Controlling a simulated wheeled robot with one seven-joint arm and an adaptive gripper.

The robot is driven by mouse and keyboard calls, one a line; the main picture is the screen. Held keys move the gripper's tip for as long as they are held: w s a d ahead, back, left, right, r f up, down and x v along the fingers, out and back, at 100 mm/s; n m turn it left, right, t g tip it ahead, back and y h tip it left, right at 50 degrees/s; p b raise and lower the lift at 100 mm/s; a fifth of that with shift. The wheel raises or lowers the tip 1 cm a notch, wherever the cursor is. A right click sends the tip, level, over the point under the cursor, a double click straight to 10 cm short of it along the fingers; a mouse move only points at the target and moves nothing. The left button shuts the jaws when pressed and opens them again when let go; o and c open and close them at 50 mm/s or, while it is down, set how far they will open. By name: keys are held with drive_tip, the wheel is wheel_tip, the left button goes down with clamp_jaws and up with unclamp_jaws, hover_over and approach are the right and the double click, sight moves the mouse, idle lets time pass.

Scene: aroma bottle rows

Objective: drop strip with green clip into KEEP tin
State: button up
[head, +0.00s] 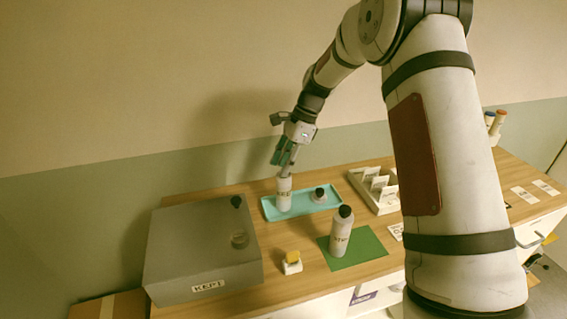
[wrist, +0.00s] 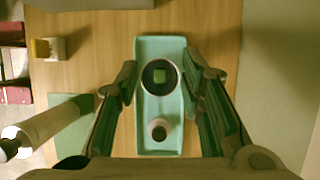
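My gripper (head: 283,160) points down just above a white bottle (head: 284,196) on a teal tray (head: 323,206). In the wrist view my gripper (wrist: 162,72) is open, its two fingers apart on either side of the bottle's round dark top. A small green square (wrist: 160,76) shows in the middle of that top; it looks like the green clip, seen end-on. The strip below it cannot be made out. A grey box (head: 195,262) with a label that seems to read "KEPT" stands at the left, with a round fitting on its top. No tin marked KEEP can be made out.
A black-capped bottle (head: 341,232) stands on a green mat (head: 368,246). A white block with a yellow top (head: 292,262) sits near the front. A white card holder (head: 376,190) stands to the right.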

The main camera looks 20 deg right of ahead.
drive_tip(key=d+b, duration=0.1)
drive_tip(key=d, duration=0.2)
drive_tip(key=shift+d, duration=0.4)
drive_tip(key=s+a+r+n+t+h, duration=0.3)
drive_tip(key=s+r+n, duration=0.5)
drive_tip(key=s+r, duration=0.75)
drive_tip(key=s+r+n+t+h, duration=0.1)
drive_tip(key=s+n, duration=0.8)
drive_tip(key=s, duration=0.9)
drive_tip(key=shift+a+r+n+t, duration=0.4)
drive_tip(key=shift+t, duration=0.4)
